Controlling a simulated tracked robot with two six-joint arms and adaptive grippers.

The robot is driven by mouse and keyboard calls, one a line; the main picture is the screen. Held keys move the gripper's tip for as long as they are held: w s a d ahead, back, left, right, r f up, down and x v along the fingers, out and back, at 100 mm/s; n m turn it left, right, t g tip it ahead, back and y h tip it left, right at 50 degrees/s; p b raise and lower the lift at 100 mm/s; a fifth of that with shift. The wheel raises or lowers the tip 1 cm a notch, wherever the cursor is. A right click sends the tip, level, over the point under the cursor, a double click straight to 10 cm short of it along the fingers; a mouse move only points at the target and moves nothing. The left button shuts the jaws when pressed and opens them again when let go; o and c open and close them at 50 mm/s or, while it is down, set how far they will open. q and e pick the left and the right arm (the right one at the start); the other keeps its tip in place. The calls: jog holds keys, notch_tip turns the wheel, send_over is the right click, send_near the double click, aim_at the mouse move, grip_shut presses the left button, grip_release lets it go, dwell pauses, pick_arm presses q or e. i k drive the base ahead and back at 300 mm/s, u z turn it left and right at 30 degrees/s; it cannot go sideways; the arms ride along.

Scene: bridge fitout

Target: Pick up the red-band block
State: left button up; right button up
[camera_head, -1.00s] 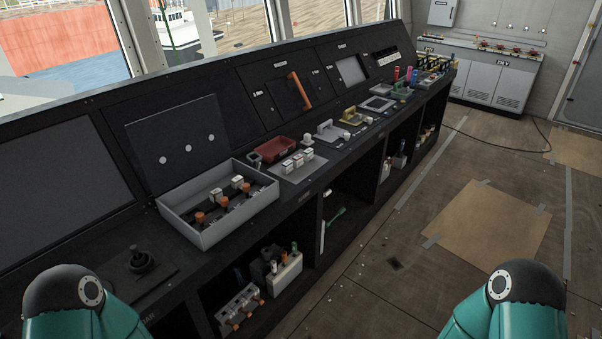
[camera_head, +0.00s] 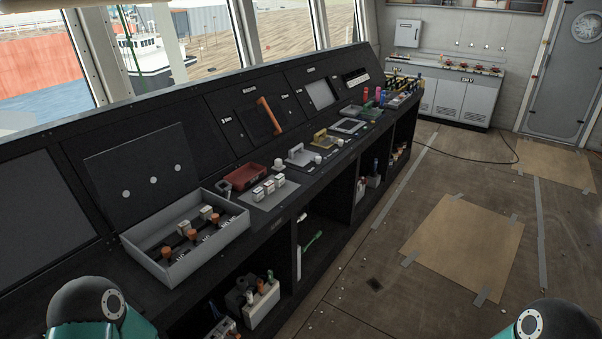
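I cannot make out a block with a red band at this size. Small white blocks (camera_head: 269,187) stand on a grey plate on the console, too small to read any band. A grey open tray (camera_head: 150,262) on the console holds orange-topped and white-topped pieces. A red tray (camera_head: 248,177) lies behind the white blocks. Only rounded upper parts of my two arms show at the bottom left and bottom right. Neither gripper is in view.
The long black console (camera_head: 285,222) runs from the lower left to the back, with open shelves beneath. A white crate (camera_head: 262,304) with bottles stands on a lower shelf. Floor with a taped brown sheet (camera_head: 465,245) lies right. Grey cabinets (camera_head: 463,96) and a door (camera_head: 567,75) stand behind.

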aim_at(268, 186)
jog(key=z, duration=0.05)
jog(key=i, duration=1.5)
jog(key=u, duration=0.55)
